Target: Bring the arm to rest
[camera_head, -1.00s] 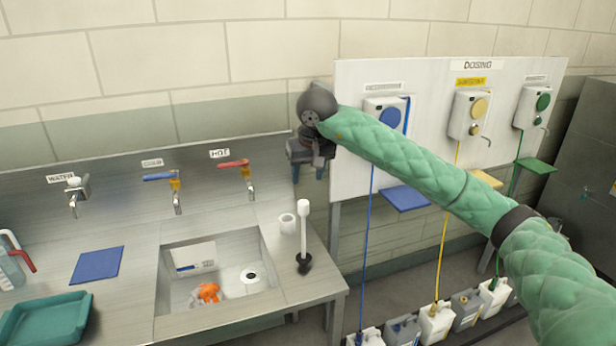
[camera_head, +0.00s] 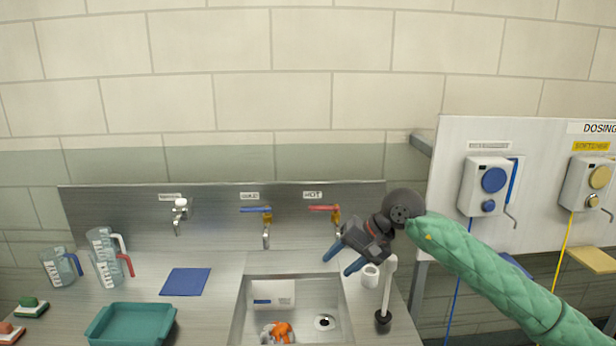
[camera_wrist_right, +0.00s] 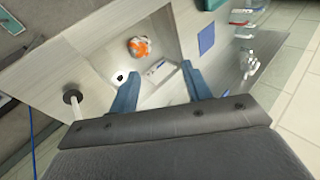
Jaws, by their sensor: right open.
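My right arm, in a green quilted sleeve, comes in from the lower right in the head view. Its right gripper (camera_head: 343,261) hangs above the right side of the sink, in front of the hot tap. Its two blue fingers are apart with nothing between them. In the right wrist view the right gripper (camera_wrist_right: 161,88) shows open over the sink, fingers apart and empty. My left gripper is not in view.
The sink (camera_head: 295,292) holds an orange and white item (camera_head: 279,332). A brush (camera_head: 386,300) and a white cup (camera_head: 370,276) stand right of it. A blue mat (camera_head: 185,281), measuring jugs (camera_head: 106,262) and a teal tray (camera_head: 132,324) lie left. A dosing panel (camera_head: 535,160) is at right.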

